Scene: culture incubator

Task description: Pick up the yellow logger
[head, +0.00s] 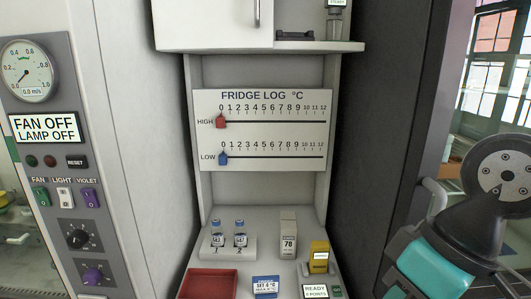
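My gripper is not in the head view. Only part of my arm, with teal and dark links, shows at the right edge, apart from the logger.
A white box marked 70 (288,240) stands left of the logger. Two vials (216,238) stand in a white rack further left. A red tray (208,284) and a blue-white card (266,287) lie in front. Side walls flank the shelf; the fridge log board (262,130) is behind.

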